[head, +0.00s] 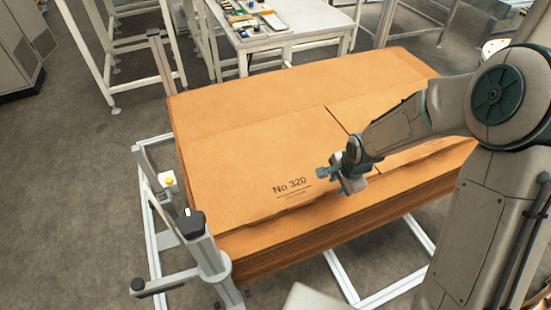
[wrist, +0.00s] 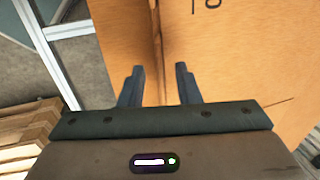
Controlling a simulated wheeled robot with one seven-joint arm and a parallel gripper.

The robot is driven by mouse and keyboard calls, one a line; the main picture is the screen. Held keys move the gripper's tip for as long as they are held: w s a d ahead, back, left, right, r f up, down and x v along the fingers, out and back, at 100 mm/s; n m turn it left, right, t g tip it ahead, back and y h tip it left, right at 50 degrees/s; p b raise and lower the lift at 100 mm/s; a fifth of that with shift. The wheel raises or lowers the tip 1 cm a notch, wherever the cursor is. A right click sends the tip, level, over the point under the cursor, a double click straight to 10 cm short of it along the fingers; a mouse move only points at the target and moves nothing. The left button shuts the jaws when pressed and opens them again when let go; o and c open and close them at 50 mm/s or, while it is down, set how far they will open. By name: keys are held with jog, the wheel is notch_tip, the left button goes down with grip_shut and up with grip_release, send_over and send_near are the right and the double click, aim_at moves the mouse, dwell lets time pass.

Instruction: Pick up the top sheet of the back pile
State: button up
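A pile of flat brown cardboard sheets (head: 320,238) lies in front of me. Its top sheet (head: 235,150) carries the print "No 320" and a dark slit; its near edge looks slightly uneven. It is the only large pile I see in the head view. My gripper (head: 335,178) is at the near edge of the top sheet, right of the print. In the wrist view, my gripper (wrist: 160,68) is open, its two fingers apart. A cardboard edge runs between the fingers' directions; whether it lies between the fingertips, I cannot tell. Part of the sheet is hidden behind my arm.
A grey metal frame (head: 150,230) with posts surrounds the pile on the left and front. A white table (head: 285,38) with small items stands behind. Stacked wooden pieces (wrist: 25,140) show at the wrist view's lower left. Grey floor (head: 80,200) is clear on the left.

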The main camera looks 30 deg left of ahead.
aim_at(333, 189)
jog(key=shift+s+a+x, duration=0.1)
jog(key=shift+x, duration=1.05)
jog(key=shift+s+a+x, duration=0.1)
jog(key=shift+x, duration=1.05)
jog(key=shift+r, duration=0.1)
jog(key=shift+c, duration=0.3)
grip_shut()
